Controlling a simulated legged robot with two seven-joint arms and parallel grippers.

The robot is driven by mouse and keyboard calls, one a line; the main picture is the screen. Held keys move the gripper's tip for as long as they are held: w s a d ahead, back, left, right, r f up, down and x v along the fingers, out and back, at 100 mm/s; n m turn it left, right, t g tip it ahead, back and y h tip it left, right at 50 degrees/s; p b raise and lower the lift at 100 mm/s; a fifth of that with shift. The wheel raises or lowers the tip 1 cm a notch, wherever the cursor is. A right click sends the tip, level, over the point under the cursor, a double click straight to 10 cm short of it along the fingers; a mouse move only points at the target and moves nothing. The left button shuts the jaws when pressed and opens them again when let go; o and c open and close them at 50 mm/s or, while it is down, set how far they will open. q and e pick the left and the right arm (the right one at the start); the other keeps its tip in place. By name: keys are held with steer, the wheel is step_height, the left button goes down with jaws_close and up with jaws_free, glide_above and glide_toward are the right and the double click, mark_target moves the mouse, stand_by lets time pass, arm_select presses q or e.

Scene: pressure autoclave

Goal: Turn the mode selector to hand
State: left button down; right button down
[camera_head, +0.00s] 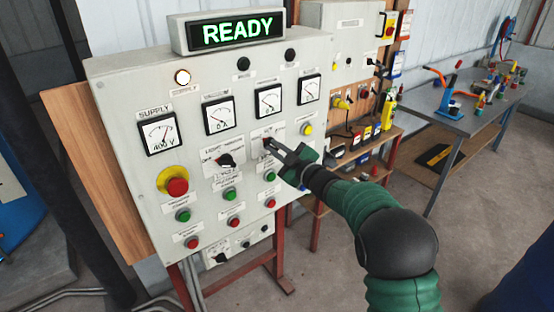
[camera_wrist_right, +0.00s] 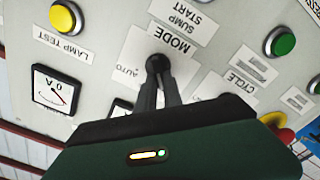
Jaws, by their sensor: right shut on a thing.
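The mode selector (camera_wrist_right: 156,63) is a small dark knob on a white plate marked MODE, with AUTO readable on one side, in the right wrist view. My right gripper (camera_wrist_right: 158,76) is shut on the knob. The fingers cover much of it, so I cannot tell which way it points. In the head view my right gripper (camera_head: 273,148) reaches the panel from the right, just below the right-hand pair of gauges, and largely hides the selector. My left gripper is not in view.
The grey panel (camera_head: 140,92) carries a lit READY display (camera_head: 237,31), several gauges, another black selector (camera_head: 226,160), a red emergency button (camera_head: 177,187) and green and red buttons close by. A yellow button (camera_head: 306,129) sits right of the gripper. A workbench (camera_head: 425,100) stands at right.

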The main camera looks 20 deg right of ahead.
steer(key=shift+a+n+b, duration=0.1)
steer(key=shift+n+b, duration=0.7)
steer(key=shift+b, duration=0.1)
steer(key=shift+r, duration=0.1)
steer(key=c, duration=1.5)
jaws_free()
steer(key=shift+a, duration=0.1)
steer(key=shift+f, duration=0.2)
steer(key=shift+s+d, duration=0.2)
steer(key=shift+s, duration=0.15)
steer(key=b+v, duration=0.3)
steer(key=v, duration=1.3)
steer(key=shift+b, duration=0.35)
